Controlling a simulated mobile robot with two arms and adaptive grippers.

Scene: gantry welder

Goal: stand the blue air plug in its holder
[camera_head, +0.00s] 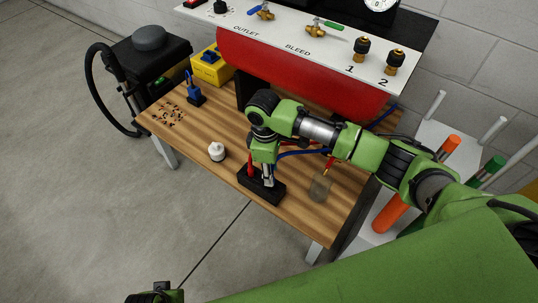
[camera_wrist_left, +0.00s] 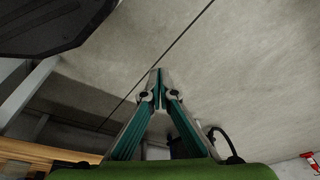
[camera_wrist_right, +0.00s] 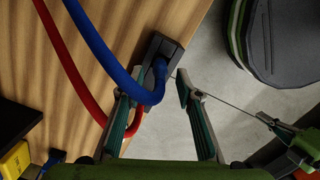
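The black holder (camera_head: 272,191) stands near the front edge of the wooden bench; it also shows in the right wrist view (camera_wrist_right: 170,48). The blue air plug, on the end of a blue hose (camera_wrist_right: 105,55), is at the holder in the right wrist view (camera_wrist_right: 160,72) and appears upright in it; how deep it sits is hidden. My right gripper (camera_wrist_right: 160,80) is open, with its fingers either side of the plug and a gap visible on the right. In the head view my right gripper (camera_head: 266,178) is over the holder. My left gripper (camera_wrist_left: 157,72) is shut and empty, away from the bench.
A red plug (camera_head: 250,164) stands at the holder's left; its red hose (camera_wrist_right: 70,65) loops near my right fingers.

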